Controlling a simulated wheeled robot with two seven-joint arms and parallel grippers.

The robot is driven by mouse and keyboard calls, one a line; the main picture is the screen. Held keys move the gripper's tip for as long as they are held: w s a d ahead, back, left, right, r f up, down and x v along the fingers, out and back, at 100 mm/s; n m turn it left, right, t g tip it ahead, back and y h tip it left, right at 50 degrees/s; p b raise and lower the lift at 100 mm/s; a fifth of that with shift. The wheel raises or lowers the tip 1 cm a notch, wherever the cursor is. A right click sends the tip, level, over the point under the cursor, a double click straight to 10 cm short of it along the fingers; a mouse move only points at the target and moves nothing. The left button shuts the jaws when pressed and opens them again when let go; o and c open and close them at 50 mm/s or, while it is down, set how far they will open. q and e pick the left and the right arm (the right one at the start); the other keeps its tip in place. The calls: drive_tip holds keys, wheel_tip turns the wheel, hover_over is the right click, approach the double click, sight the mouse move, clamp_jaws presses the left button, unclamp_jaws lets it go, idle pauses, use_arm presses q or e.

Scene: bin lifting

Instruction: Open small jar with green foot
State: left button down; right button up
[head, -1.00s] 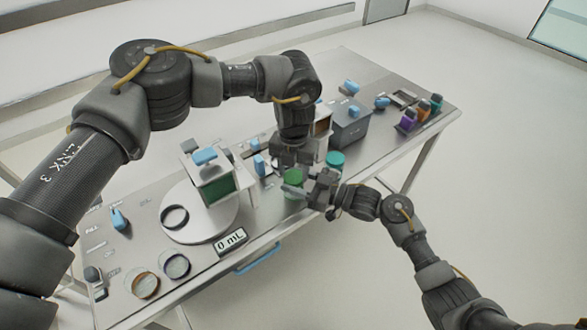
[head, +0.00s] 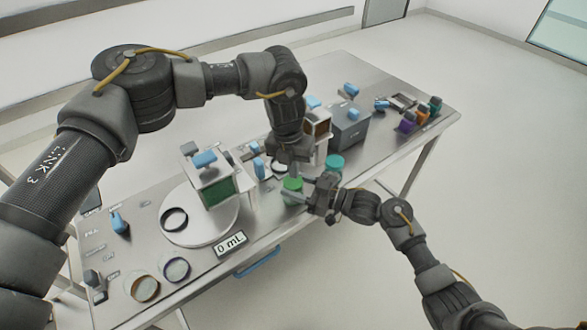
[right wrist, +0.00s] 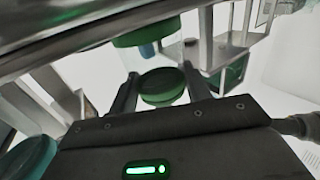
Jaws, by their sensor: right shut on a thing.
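A green round cap (head: 292,183) shows above the foot in the head view. My right gripper (head: 306,196) reaches in from the right and is shut on the jar. In the right wrist view, a green disc (right wrist: 163,87) lies between its fingers, and a second green round part (right wrist: 147,34) shows past it. My left gripper (head: 283,158) points down just above and behind the jar. Its fingertips are too small and dark to tell whether they are open.
A teal-topped jar (head: 335,162) stands close behind my right gripper. A grey box (head: 348,132) and coloured bottles (head: 420,115) are at the back right. Loose rings lie at front left.

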use_arm(q)
drive_tip(key=shift+r+y, duration=0.45)
drive_tip(key=shift+y, duration=0.15)
use_arm(e)
drive_tip(key=shift+w, duration=0.1)
use_arm(q)
drive_tip(key=c, duration=1.7)
unclamp_jaws()
drive_tip(key=shift+r, duration=0.1)
use_arm(e)
drive_tip(key=shift+r, duration=0.1)
use_arm(q)
wheel_tip(320, 180, up, 12)
use_arm(e)
drive_tip(key=o, duration=1.5)
drive_tip(key=shift+c, duration=0.2)
